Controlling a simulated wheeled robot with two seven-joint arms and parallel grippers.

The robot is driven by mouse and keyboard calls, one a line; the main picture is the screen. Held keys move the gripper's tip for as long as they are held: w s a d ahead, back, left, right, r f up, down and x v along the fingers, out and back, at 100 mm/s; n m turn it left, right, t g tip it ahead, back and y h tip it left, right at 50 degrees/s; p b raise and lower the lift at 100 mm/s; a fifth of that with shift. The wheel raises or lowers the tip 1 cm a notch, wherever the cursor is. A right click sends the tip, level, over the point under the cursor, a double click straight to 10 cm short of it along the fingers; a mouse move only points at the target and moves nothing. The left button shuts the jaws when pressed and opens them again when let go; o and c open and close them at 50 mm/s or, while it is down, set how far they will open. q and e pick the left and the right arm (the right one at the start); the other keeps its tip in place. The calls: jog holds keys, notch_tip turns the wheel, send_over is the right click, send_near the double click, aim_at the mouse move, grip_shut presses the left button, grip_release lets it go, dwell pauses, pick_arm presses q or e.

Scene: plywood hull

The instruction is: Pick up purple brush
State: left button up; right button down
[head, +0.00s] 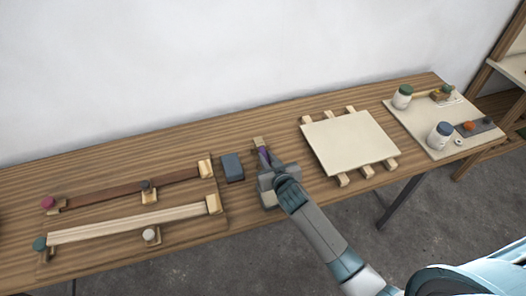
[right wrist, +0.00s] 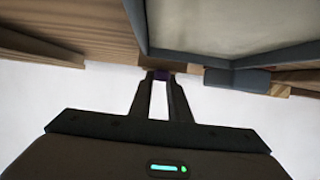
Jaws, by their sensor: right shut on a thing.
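The purple brush (head: 263,154) is mostly hidden by my right gripper in the head view. Its purple part shows just past the fingers, with a tan end (head: 259,142) beyond it. My right gripper (head: 267,168) is over the middle of the wooden table, between a dark blue-grey block and a pale panel. In the right wrist view the right gripper (right wrist: 160,80) is shut on the brush, and a small purple piece (right wrist: 161,75) shows between the fingertips. I cannot tell whether the brush touches the table. My left gripper is not in view.
The blue-grey block (head: 232,167) is close left of the gripper. The pale panel (head: 350,141) rests on wooden strips at right. Clamped wooden strips (head: 130,218) lie at left. A board (head: 425,115) with jars is far right. The wall (head: 200,60) stands behind the table (head: 200,134).

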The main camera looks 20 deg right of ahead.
jog(key=shift+r+b, duration=0.35)
jog(key=shift+r, duration=0.45)
notch_tip(320, 180, up, 2)
jog(key=shift+r+b, duration=0.1)
jog(key=shift+b, duration=0.35)
jog(key=s+d+r+b, duration=0.3)
jog(key=d+r, duration=0.4)
jog(key=d, duration=0.4)
jog(key=shift+s+r, duration=0.15)
jog(key=shift+s, duration=0.2)
